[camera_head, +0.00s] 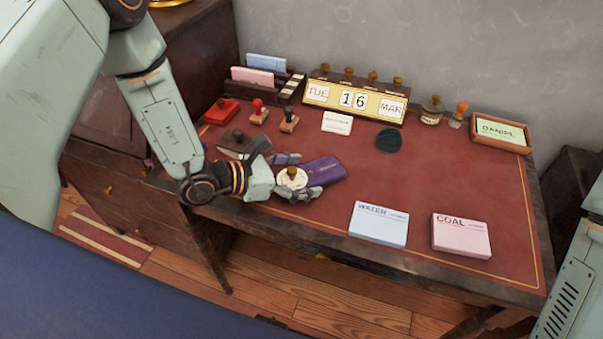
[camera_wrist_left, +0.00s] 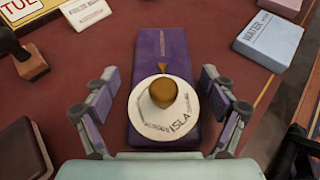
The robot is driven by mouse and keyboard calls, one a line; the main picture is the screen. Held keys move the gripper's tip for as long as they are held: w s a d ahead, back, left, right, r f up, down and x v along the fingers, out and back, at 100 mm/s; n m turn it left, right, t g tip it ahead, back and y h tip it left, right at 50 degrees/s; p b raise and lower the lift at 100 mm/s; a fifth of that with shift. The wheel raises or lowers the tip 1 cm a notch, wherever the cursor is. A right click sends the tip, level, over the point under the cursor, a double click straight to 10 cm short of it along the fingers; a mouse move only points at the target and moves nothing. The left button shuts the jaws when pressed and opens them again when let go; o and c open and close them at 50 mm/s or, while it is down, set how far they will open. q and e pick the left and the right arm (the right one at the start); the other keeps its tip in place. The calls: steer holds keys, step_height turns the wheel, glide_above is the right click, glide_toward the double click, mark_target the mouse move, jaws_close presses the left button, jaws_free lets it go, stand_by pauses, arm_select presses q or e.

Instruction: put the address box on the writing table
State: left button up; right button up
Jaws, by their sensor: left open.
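A long purple box (camera_wrist_left: 160,50) lies on the red top of the writing table (camera_head: 450,185); it also shows in the head view (camera_head: 325,170). A white round disc (camera_wrist_left: 145,123) with a brass knob (camera_wrist_left: 162,92) and the lettering "ISLA" is over the box's near end; the disc also shows in the head view (camera_head: 290,181). My left gripper (camera_head: 293,176) is open, its fingers on either side of the disc and box, with gaps visible in the left wrist view (camera_wrist_left: 161,105). I cannot tell which thing is the address box. My right gripper is not in view.
A blue WATER stack (camera_head: 378,224) and pink COAL stack (camera_head: 461,236) lie near the front edge. A calendar (camera_head: 355,98), stamps (camera_head: 289,121) and a dark round thing (camera_head: 389,140) stand farther back. A wooden tray (camera_head: 500,143) holds a "DANIEL" card. The right-middle tabletop is clear.

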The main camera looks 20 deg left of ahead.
arm_select(q)
steer(key=shift+d, duration=0.1)
steer(key=shift+r, duration=0.2)
steer(key=shift+s+a+r+p, duration=0.1)
steer(key=shift+a+p, duration=0.2)
steer(key=shift+a, duration=0.05)
steer(key=p+v, duration=0.3)
steer(key=v, duration=0.6)
steer(key=shift+s+a+r+p, duration=0.2)
steer(key=shift+s+p, duration=0.05)
steer(key=shift+p, duration=0.05)
steer(key=shift+p+v, duration=0.4)
steer(key=shift+v, duration=0.4)
